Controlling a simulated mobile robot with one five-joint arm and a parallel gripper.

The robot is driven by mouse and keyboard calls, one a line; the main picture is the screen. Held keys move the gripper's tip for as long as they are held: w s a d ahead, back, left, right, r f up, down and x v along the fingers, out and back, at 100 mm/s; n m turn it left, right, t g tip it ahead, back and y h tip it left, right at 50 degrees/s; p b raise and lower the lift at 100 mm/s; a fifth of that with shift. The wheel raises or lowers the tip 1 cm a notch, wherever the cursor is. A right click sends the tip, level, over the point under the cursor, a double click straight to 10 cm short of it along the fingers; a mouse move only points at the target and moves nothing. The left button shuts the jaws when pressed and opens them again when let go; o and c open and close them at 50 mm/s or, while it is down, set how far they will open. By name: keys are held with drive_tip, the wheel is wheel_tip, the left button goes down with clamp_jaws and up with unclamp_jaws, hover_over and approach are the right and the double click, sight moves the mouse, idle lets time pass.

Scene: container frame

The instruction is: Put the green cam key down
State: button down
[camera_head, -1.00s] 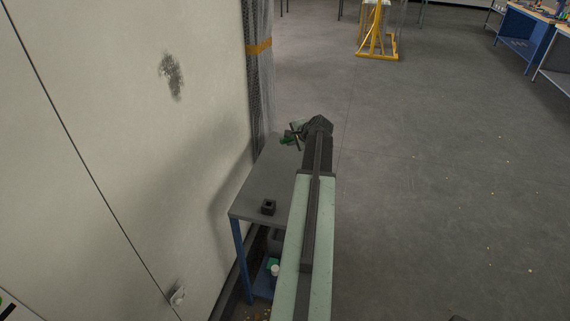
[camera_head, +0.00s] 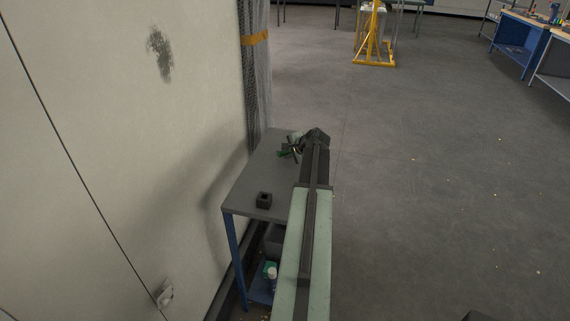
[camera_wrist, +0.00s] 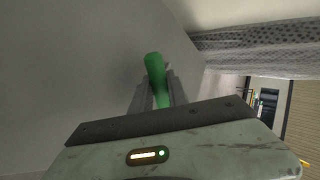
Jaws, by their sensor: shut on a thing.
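The green cam key (camera_wrist: 156,72) is held between the two fingers of my gripper (camera_wrist: 158,90) in the wrist view. Its green end sticks out past the fingertips. In the head view my gripper (camera_head: 291,149) is over the far part of a small grey table (camera_head: 245,190), with a bit of the green key (camera_head: 283,153) showing beside the fingers. My arm hides part of the table's right side. I cannot tell whether the key touches the tabletop.
A small black square block (camera_head: 264,200) with a hollow top sits on the table's near part. A pale wall (camera_head: 130,130) and a mesh column (camera_head: 254,80) border the table's left and far sides. Bins and a bottle (camera_head: 272,272) are underneath. Open floor lies right.

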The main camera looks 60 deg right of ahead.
drive_tip(key=c, duration=1.5)
unclamp_jaws()
drive_tip(key=shift+o, duration=0.2)
drive_tip(key=shift+s+r, duration=0.1)
drive_tip(key=p+v, duration=0.5)
drive_tip(key=v, duration=0.2)
drive_tip(key=shift+s+r, duration=0.25)
drive_tip(key=shift+s, duration=0.05)
drive_tip(key=shift+a, duration=0.1)
wheel_tip(320, 180, up, 8)
drive_tip(key=s+a+p, duration=0.1)
drive_tip(key=s+p, duration=0.1)
drive_tip(key=p, duration=0.6)
